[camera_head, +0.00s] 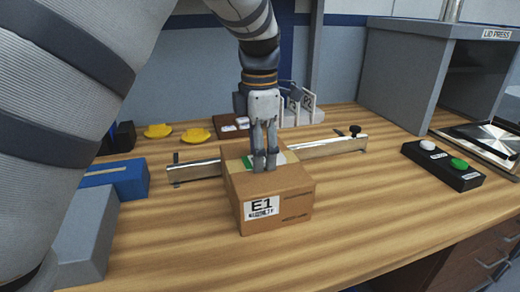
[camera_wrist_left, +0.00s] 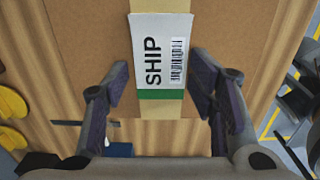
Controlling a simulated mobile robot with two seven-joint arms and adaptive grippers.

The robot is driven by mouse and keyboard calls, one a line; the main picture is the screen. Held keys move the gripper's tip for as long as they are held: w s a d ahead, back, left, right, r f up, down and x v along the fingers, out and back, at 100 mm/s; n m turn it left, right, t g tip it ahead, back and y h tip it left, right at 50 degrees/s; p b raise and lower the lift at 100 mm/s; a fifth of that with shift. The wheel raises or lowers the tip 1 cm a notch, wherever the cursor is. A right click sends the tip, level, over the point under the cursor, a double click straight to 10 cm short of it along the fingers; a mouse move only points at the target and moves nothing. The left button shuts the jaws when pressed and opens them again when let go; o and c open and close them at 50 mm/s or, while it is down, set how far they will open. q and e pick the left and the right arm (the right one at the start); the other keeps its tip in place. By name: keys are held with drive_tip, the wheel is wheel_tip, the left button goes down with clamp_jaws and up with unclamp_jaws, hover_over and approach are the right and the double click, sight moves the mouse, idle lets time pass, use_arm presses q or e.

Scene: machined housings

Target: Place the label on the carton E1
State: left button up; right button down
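The carton E1 (camera_head: 275,205) stands on the wooden bench, its "E1" print facing the front. The label (camera_wrist_left: 160,52), white with "SHIP", a barcode and a green band, lies on the carton's top, over the tape strip, in the left wrist view. In the head view only a green and white part of it (camera_head: 250,161) shows beside the fingers. My left gripper (camera_head: 264,163) points down at the carton's top. In the left wrist view its fingers (camera_wrist_left: 160,85) are apart, one on each side of the label's green end, with nothing gripped. My right gripper is not in view.
A metal rail (camera_head: 325,147) runs behind the carton, with another piece (camera_head: 195,171) at left. Yellow parts (camera_head: 158,131) and a blue block (camera_head: 118,178) lie left. A button box (camera_head: 443,164) and the lid press (camera_head: 410,75) stand right. The front right bench is clear.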

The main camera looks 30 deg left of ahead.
use_arm(q)
drive_tip(key=shift+s+f, duration=0.1)
drive_tip(key=shift+f, duration=0.15)
wheel_tip(320, 180, up, 13)
drive_tip(key=b, duration=0.1)
idle(0.4)
